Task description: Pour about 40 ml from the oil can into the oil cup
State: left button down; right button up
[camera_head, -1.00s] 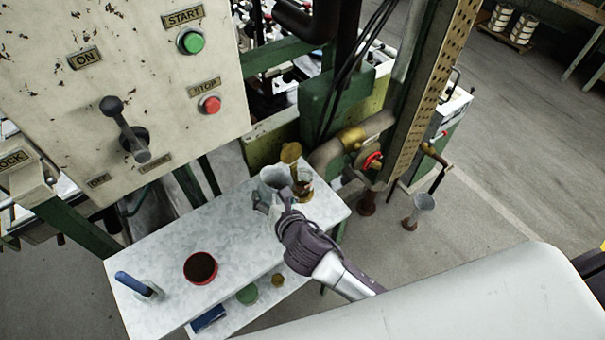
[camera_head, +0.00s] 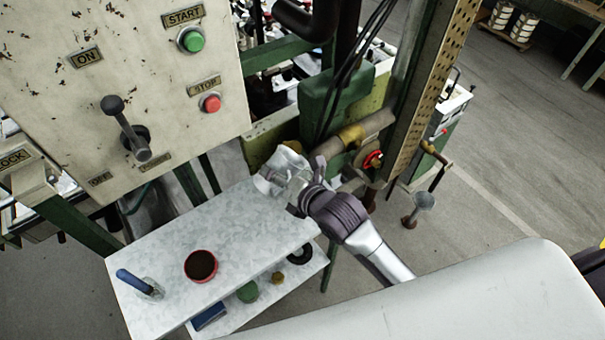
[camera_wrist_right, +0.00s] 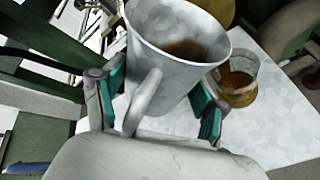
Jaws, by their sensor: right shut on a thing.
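The oil can is a grey metal jug (camera_head: 278,168) at the far right end of the metal table. My right gripper (camera_head: 291,186) is shut on it. In the right wrist view the can (camera_wrist_right: 170,62) sits between the teal finger pads of the gripper (camera_wrist_right: 160,98), with its handle towards the camera and brown liquid inside. The can appears raised and tilted in the head view. The oil cup, a clear glass with amber oil (camera_wrist_right: 238,82), stands on the table just right of the can in the wrist view. My left gripper is not in view.
A lower shelf holds a black ring (camera_head: 300,254) and small items. A control panel (camera_head: 110,80) and machine pipes stand behind.

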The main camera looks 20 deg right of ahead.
jog(key=shift+r+m+y+b, duration=0.35)
jog(key=shift+r+m+y, duration=0.05)
jog(key=shift+r, duration=0.05)
dwell(0.4)
jog(key=shift+d+f+m+y+b, duration=0.1)
jog(key=shift+f+m+y+b, duration=0.3)
jog(key=shift+b, duration=0.8)
dwell(1.0)
jog(key=shift+r+m, duration=0.3)
jog(key=shift+r, duration=0.05)
dwell(0.8)
jog(key=r+n+h+p, duration=0.1)
jog(key=p, duration=0.2)
jog(key=shift+r, duration=0.1)
jog(key=shift+f+n, duration=0.5)
jog(key=shift+f, duration=0.3)
